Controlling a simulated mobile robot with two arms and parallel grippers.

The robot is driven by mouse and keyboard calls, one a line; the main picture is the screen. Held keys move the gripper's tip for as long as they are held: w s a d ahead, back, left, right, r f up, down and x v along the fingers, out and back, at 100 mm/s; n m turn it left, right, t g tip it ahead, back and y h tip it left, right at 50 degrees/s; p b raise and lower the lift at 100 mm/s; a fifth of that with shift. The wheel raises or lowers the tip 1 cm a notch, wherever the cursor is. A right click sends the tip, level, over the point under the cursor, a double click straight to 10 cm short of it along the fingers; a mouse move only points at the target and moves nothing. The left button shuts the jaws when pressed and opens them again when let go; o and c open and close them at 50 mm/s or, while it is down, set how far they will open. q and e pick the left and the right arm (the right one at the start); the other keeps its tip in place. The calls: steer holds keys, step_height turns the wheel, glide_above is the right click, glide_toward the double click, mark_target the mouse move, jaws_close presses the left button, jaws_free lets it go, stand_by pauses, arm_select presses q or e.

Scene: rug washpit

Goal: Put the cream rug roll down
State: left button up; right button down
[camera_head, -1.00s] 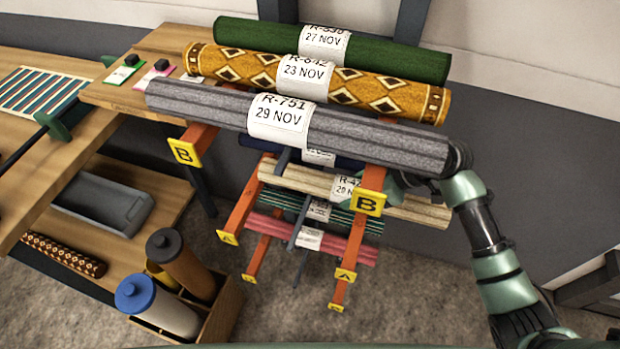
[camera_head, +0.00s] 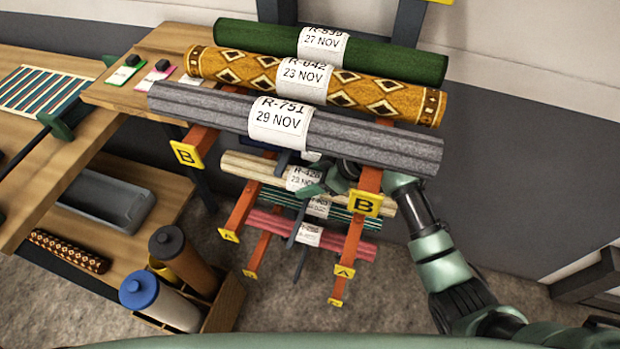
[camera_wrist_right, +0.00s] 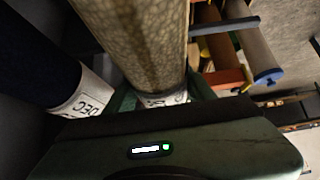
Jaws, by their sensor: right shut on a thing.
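The cream rug roll (camera_head: 240,163) lies across the rack below the grey roll, with a white tag (camera_head: 303,178) around its middle. My right gripper (camera_head: 325,180) reaches in from the right, behind the right orange B arm, and is shut on the cream roll near its tag. In the right wrist view the cream roll (camera_wrist_right: 135,42) runs between the fingers of the gripper (camera_wrist_right: 160,95), its tag partly showing. The grey roll and B arm hide part of the roll and gripper. I cannot tell whether the roll touches the rack arms. My left gripper is not in view.
The grey roll (camera_head: 380,145), patterned gold roll (camera_head: 385,95) and green roll (camera_head: 400,60) lie above. Green-striped (camera_head: 270,195) and pink (camera_head: 265,222) rolls lie below. A navy roll (camera_wrist_right: 30,50) is close beside. A bottle crate (camera_head: 225,305) stands at front left.

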steer(key=c, duration=0.5)
jaws_free()
steer(key=shift+d+r, duration=0.1)
steer(key=shift+r, duration=0.05)
steer(key=s+d, duration=0.1)
steer(key=d, duration=0.2)
steer(key=s+d+b, duration=0.1)
steer(key=d, duration=0.3)
steer(key=s+d, duration=0.1)
steer(key=d, duration=0.2)
steer(key=shift+s+d+r+b, duration=0.25)
steer(key=shift+d+b, duration=0.05)
steer(key=shift+b, duration=0.1)
steer(key=shift+s+d+r, duration=0.1)
steer(key=shift+s+d, duration=0.15)
steer(key=shift+d, duration=0.4)
